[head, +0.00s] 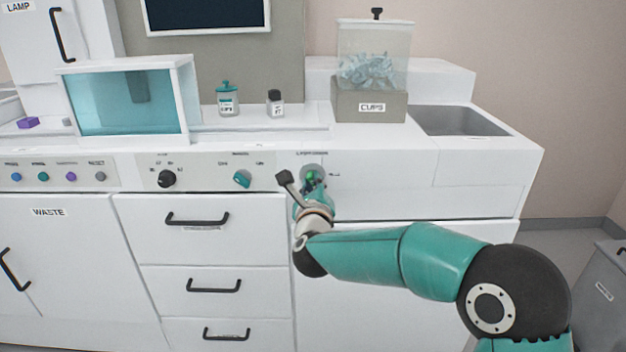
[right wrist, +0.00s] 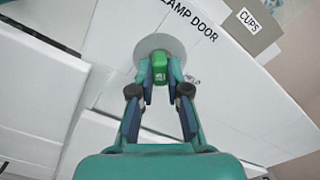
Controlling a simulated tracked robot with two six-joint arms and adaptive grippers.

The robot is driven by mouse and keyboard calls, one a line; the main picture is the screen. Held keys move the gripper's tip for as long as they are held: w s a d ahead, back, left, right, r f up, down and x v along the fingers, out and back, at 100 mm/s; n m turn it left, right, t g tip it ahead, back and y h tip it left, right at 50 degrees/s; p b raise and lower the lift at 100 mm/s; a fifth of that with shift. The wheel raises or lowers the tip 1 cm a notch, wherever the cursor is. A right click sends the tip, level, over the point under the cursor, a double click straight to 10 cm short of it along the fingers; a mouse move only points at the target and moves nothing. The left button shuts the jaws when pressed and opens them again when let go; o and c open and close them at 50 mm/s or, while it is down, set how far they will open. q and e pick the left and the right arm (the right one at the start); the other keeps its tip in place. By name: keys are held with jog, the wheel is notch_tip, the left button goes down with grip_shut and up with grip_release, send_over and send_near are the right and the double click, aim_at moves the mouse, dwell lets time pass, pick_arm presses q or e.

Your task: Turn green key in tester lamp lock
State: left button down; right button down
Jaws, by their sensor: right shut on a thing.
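The green key (right wrist: 160,66) sits at the round grey lock plate (right wrist: 148,47) under the lamp door label in the right wrist view. In the head view the lock (head: 312,171) is on the white front panel, with a bit of green key (head: 311,177) showing. My right gripper (right wrist: 160,72) is shut on the key, one finger on each side of its head. In the head view the right gripper (head: 311,187) is partly hidden by its own wrist. The key's shaft is hidden, so how deep it sits cannot be told. My left gripper is not in view.
Left of the lock are a teal switch (head: 242,179) and a black knob (head: 167,179). Drawers with black handles (head: 197,218) lie below. A cups dispenser (head: 371,105) and a sink (head: 458,121) are above right. The lamp cabinet (head: 85,35) is at upper left.

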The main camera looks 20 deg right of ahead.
jog(key=shift+d+r+n, duration=0.1)
jog(key=shift+r+n, duration=0.2)
jog(key=shift+n, duration=0.8)
jog(key=shift+n+p, duration=0.45)
jog(key=shift+n, duration=1.15)
jog(key=shift+n+p, duration=0.45)
jog(key=shift+n, duration=1.15)
jog(key=shift+r, duration=0.1)
